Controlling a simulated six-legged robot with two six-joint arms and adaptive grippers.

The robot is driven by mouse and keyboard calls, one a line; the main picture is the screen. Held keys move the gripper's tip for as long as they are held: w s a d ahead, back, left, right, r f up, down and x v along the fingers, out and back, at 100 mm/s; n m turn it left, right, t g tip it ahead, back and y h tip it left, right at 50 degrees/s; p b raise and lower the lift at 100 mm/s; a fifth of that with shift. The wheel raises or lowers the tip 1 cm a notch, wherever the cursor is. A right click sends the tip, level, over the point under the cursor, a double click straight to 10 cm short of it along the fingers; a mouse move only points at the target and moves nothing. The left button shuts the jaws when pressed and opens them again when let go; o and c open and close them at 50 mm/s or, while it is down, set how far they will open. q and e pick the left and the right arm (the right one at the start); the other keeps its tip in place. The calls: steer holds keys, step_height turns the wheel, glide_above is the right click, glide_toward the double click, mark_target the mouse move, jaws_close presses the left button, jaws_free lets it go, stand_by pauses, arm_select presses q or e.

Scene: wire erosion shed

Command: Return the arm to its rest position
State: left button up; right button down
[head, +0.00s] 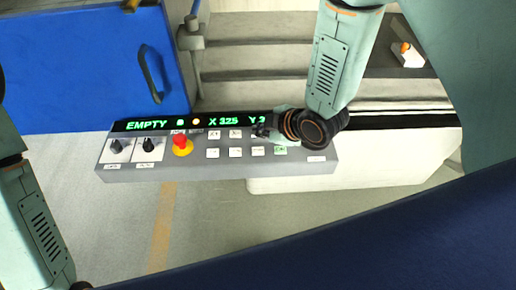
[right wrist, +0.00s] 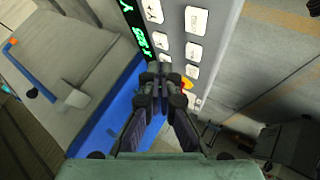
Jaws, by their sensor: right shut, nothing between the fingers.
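My right arm comes down from the top of the head view. Its gripper (head: 262,131) is over the upper middle of a grey control panel (head: 220,171), in front of part of the display. In the right wrist view the gripper (right wrist: 160,72) is shut with its fingertips together and nothing between them. The panel (right wrist: 212,50) lies just beyond the tips. I cannot tell whether the tips touch it. Only a link of my left arm shows at the left edge of the head view; its gripper is not visible.
The panel carries a green-lettered display (head: 147,125) reading EMPTY and X 325, a red emergency button (head: 180,141), two dark knobs and several white keys. A blue door (head: 80,75) with a dark handle stands left. Open floor (head: 215,220) lies in front.

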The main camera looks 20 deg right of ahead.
stand_by(0.3)
steer(key=shift+s+d+f+m, duration=0.15)
steer(key=shift+s+d+m, duration=0.05)
steer(key=shift+m, duration=0.6)
steer(key=s+d+f+m, duration=0.1)
steer(key=s+m, duration=0.1)
steer(key=s+d+f+m+g+h+b, duration=0.1)
steer(key=s+f+m, duration=0.1)
steer(key=s+d+f+m+h, duration=0.1)
steer(key=s+f, duration=0.1)
steer(key=shift+s+f+m+g+b, duration=0.1)
steer(key=shift+f+m+g+b, duration=0.05)
steer(key=shift+m+g+b, duration=0.2)
arm_select(q)
step_height(320, 180, down, 11)
steer(key=b, duration=0.9)
steer(key=shift+f+b, duration=0.2)
steer(key=shift+b, duration=0.2)
arm_select(e)
steer(key=s+d+f+m+g+h, duration=0.1)
steer(key=s+d+f+m+g, duration=0.1)
steer(key=s+f, duration=0.7)
steer(key=s+d+f+m+g+h, duration=0.1)
steer(key=s+f+m+g, duration=0.3)
steer(key=s, duration=1.2)
step_height(320, 180, down, 5)
steer(key=shift+s+d+r+m, duration=0.1)
steer(key=shift+s+d+m, duration=0.1)
steer(key=shift+d+m, duration=0.7)
steer(key=shift+g, duration=0.25)
